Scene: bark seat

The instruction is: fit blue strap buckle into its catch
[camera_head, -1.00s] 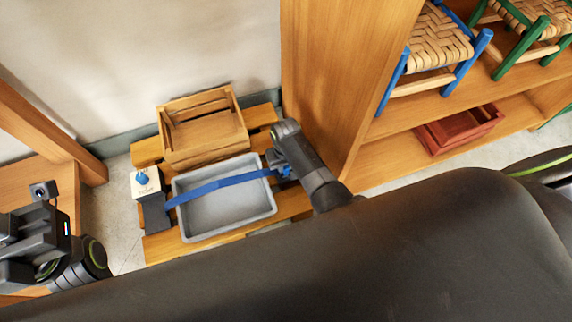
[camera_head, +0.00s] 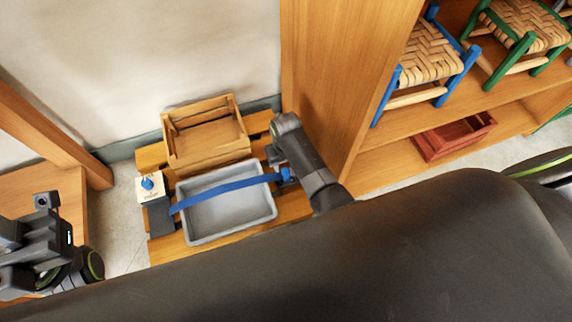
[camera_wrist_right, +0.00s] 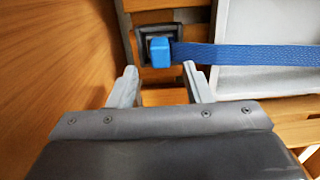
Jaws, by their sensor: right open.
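The blue strap (camera_head: 228,188) runs across the grey bin (camera_head: 271,205) from a dark block (camera_head: 158,218) on the left to the blue buckle (camera_head: 287,175) on the right. In the right wrist view the buckle (camera_wrist_right: 160,50) sits at the dark square catch (camera_wrist_right: 146,37), overlapping its opening; I cannot tell how deep it is seated. My right gripper (camera_wrist_right: 160,82) is open and empty, its fingertips just short of the buckle and apart from it. My left gripper (camera_head: 30,245) is at the lower left, away from the strap; its fingers are unclear.
A wooden crate (camera_head: 206,158) stands behind the bin on the slatted pallet (camera_head: 152,158). A white label with a blue emblem (camera_head: 149,186) stands by the dark block. A wooden shelf unit (camera_head: 330,80) rises close beside my right arm, holding woven stools and a red crate (camera_head: 453,137).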

